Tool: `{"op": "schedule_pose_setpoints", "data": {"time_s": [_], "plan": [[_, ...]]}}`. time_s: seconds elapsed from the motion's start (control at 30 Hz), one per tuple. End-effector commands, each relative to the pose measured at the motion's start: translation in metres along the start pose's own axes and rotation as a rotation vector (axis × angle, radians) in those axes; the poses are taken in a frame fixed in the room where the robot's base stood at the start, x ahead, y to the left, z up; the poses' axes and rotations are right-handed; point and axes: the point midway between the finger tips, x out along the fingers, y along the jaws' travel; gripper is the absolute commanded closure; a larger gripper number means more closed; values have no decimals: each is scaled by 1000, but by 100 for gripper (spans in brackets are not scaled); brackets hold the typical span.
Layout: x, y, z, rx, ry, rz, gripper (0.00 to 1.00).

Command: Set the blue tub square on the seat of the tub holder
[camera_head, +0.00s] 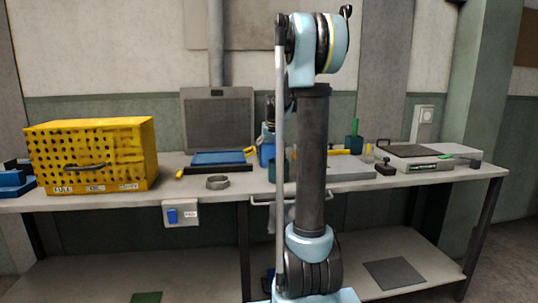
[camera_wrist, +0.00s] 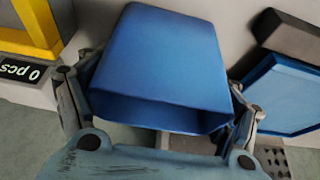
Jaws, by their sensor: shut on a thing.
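The blue tub (camera_wrist: 160,55) fills the middle of the wrist view, with its open side toward the bottom of that picture. My gripper (camera_wrist: 157,108) has one finger on each side of the tub and is shut on it. In the head view my own arm hides most of the gripper. A blue patch (camera_head: 266,154) shows just left of the arm; I cannot tell for sure if it is the tub. I cannot clearly pick out the tub holder or its seat in either view.
A yellow perforated cabinet (camera_head: 92,155) stands at the bench's left. A scale (camera_head: 425,158) stands at the right. A yellow frame (camera_wrist: 35,25) with a "0 pcs" label is close by the tub.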

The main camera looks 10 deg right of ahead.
Motion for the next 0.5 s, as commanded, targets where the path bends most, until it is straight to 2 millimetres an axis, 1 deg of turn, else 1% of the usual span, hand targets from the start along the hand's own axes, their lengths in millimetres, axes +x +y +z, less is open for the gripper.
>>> {"op": "schedule_pose_setpoints", "data": {"time_s": [0.03, 0.1, 0.5], "plan": [[0, 0, 0, 0, 0, 0, 13], [0, 0, 0, 0, 0, 0, 0], [0, 0, 0, 0, 0, 0, 0]]}}
